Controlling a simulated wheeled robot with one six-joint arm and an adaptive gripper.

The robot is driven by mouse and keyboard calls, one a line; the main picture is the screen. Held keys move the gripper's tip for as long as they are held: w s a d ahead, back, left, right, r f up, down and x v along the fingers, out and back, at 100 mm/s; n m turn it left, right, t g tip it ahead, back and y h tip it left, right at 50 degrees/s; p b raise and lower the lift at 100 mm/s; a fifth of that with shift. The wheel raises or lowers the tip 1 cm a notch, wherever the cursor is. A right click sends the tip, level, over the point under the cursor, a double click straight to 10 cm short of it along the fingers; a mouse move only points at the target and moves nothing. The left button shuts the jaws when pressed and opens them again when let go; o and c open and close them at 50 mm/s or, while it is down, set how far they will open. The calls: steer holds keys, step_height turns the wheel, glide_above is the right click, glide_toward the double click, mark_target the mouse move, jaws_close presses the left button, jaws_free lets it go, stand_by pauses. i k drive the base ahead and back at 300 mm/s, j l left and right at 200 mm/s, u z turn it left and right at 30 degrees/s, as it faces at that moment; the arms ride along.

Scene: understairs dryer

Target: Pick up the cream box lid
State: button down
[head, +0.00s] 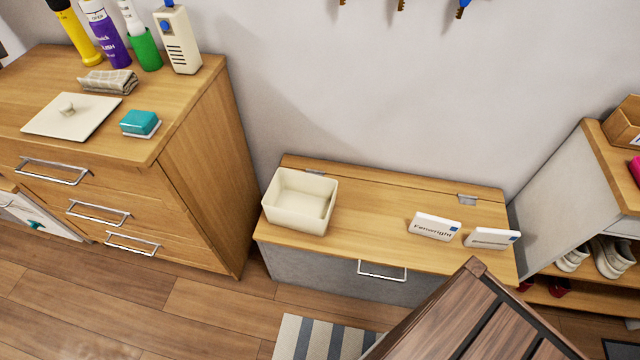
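My gripper is not in view.
A teal sponge on a white base (140,123) sits just right of the lid, and a folded checked cloth (100,81) lies behind it. Bottles (103,35) and a cream device (177,40) stand at the back. A dark wooden piece (470,315) fills the lower right foreground.

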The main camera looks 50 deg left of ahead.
mark_target(71, 116)
steer(key=u, duration=2.1)
